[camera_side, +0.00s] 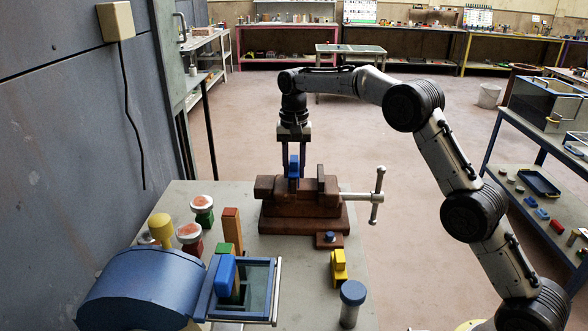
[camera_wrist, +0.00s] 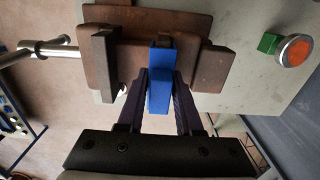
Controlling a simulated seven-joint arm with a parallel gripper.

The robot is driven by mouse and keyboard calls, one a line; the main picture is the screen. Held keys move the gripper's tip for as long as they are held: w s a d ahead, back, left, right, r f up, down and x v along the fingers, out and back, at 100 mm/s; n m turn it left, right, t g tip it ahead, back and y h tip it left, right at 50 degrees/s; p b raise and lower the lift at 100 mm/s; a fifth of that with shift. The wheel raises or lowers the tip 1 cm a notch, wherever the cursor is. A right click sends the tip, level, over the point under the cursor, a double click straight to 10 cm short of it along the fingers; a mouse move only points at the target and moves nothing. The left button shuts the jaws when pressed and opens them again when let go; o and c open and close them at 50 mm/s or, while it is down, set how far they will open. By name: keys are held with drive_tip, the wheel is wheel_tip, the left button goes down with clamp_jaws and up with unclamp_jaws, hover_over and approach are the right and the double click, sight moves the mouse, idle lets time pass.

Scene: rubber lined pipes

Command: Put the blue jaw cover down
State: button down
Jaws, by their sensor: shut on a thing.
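My gripper (camera_side: 293,160) points straight down over the brown vise (camera_side: 305,222) and is shut on the blue jaw cover (camera_side: 294,170). In the wrist view the blue jaw cover (camera_wrist: 159,90) is between my two dark fingers (camera_wrist: 160,95). The cover is upright, in the gap between the vise jaws, closer to the fixed-looking jaw (camera_wrist: 210,68) than to the jaw on the handle side (camera_wrist: 103,65). I cannot tell whether it touches the jaw or the vise bed; its lower end is hidden in the side view.
The vise's handle (camera_side: 377,195) sticks out to the right. A small brown block with a blue knob (camera_side: 329,239), a yellow piece (camera_side: 339,267) and a blue-topped cylinder (camera_side: 350,303) stand in front.

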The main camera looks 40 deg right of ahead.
sight(294, 158)
drive_tip(key=shift+f, duration=0.3)
drive_tip(key=c, duration=0.6)
unclamp_jaws()
wheel_tip(294, 158, up, 11)
drive_tip(key=shift+w+r, duration=0.1)
drive_tip(key=shift+r, duration=0.5)
drive_tip(key=shift+r, duration=0.1)
